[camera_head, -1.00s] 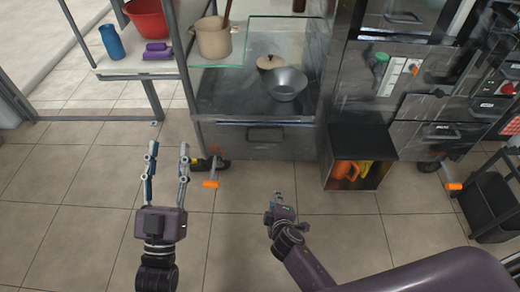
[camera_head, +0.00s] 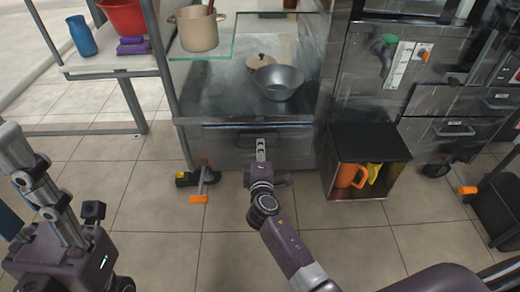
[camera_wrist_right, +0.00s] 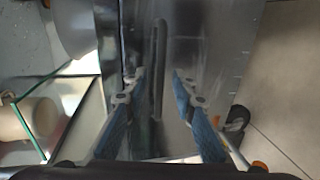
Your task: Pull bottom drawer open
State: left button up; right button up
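The bottom drawer (camera_head: 222,152) is the wide grey metal front low on the cart, below the metal bowl, with a dark bar handle (camera_head: 245,140). My right gripper (camera_head: 261,148) is in front of the handle and hides part of it. In the right wrist view the long handle (camera_wrist_right: 159,60) runs between the two separated blue-padded fingers (camera_wrist_right: 157,82); I see gaps on both sides of it. The drawer looks shut or nearly so; I cannot tell exactly. My left gripper (camera_head: 45,195) is raised at the lower left, partly cut off, away from the drawer.
A metal bowl (camera_head: 278,83) rests on the cart top, and a beige pot (camera_head: 198,29) on the glass shelf. A black open box (camera_head: 368,143) with an orange jug (camera_head: 346,176) stands right of the drawer. An orange-ended caster pedal (camera_head: 200,197) juts out left.

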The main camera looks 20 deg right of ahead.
jog(key=shift+b+x, duration=0.3)
jog(key=shift+x, duration=1.05)
grip_shut()
